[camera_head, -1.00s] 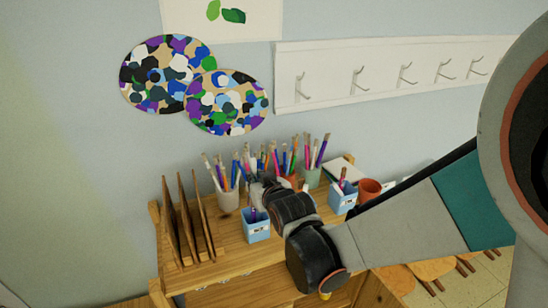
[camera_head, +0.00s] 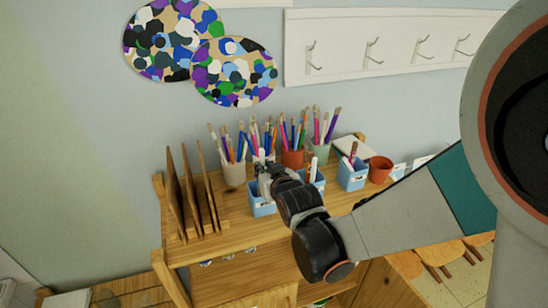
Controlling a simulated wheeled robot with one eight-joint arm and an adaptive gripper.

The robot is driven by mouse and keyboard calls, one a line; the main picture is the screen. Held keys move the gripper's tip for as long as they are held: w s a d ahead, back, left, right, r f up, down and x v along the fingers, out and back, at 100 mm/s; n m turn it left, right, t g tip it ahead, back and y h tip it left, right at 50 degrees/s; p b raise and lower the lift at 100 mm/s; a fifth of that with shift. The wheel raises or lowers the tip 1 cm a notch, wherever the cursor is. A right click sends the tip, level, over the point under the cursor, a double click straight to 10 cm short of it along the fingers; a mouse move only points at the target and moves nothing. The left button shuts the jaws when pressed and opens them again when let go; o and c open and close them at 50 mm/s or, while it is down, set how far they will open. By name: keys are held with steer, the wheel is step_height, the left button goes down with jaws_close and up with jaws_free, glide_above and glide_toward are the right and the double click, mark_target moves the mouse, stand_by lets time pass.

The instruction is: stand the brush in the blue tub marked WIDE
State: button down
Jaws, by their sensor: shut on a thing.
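My gripper (camera_head: 267,180) is above the shelf top, over or just in front of the left blue tub (camera_head: 262,208). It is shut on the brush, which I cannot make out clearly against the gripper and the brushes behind. A second blue tub (camera_head: 313,187) stands just right of the gripper, partly hidden by my arm, with a pale handle in it. A third blue tub (camera_head: 352,178) stands further right with a dark-tipped brush in it. The tubs carry small white labels, too small or too covered to read, so I cannot tell which says WIDE.
Behind stand a pale pot (camera_head: 233,173), a terracotta pot (camera_head: 293,158) and a green pot (camera_head: 319,151), full of brushes. An empty-looking terracotta pot (camera_head: 380,169) is at the right. Upright wooden dividers (camera_head: 190,200) stand at the left. The shelf top (camera_head: 225,233) is clear in front.

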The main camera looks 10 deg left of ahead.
step_height(320, 180, down, 5)
steer(key=b, duration=0.4)
steer(key=shift+r, duration=0.1)
steer(key=c, duration=1.6)
jaws_free()
steer(key=shift+o, duration=0.2)
steer(key=shift+r, duration=0.15)
